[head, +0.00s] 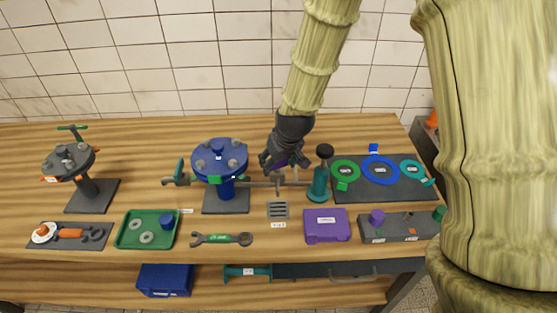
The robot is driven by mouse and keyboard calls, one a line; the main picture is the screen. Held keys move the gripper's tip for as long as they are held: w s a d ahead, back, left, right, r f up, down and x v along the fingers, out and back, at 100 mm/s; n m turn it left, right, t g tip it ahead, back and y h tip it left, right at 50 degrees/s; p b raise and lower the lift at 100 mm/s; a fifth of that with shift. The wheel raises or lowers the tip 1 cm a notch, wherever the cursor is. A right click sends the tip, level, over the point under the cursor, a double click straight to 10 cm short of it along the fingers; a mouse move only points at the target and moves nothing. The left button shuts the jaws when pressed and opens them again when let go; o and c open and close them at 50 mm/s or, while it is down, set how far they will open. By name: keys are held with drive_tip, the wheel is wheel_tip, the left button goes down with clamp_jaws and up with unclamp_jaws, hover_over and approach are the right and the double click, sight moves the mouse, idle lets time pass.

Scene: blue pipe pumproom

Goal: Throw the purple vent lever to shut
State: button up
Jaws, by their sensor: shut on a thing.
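My gripper (272,164) is dark grey and comes down from above, over the middle right of the bench. Its fingers are closed around a small purple part, the vent lever (283,165), of which only a sliver shows between them. The lever sits by a thin grey pipe (255,184) that runs from the blue flanged drum (219,158) to a teal cylinder (320,183). The fingers hide most of the lever, so its exact angle cannot be told.
A grey grille (278,210) with a label lies in front of the pipe, beside a purple case (327,226). A green tray (146,230) and a wrench (222,239) are at the front. Coloured rings lie on a dark mat (398,189) at right. Tiled wall stands behind.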

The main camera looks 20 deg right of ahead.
drive_tip(key=m+h, duration=0.1)
drive_tip(key=m, duration=0.1)
drive_tip(key=m+p, duration=0.1)
drive_tip(key=m, duration=0.1)
drive_tip(key=shift+a+r+m+h+p, duration=0.1)
drive_tip(key=shift+m+h+p, duration=0.2)
drive_tip(key=shift+m+h, duration=0.1)
idle(0.5)
drive_tip(key=o, duration=1)
drive_tip(key=shift+v, duration=5.9)
drive_tip(key=shift+w+a, duration=0.1)
drive_tip(key=shift+a, duration=0.05)
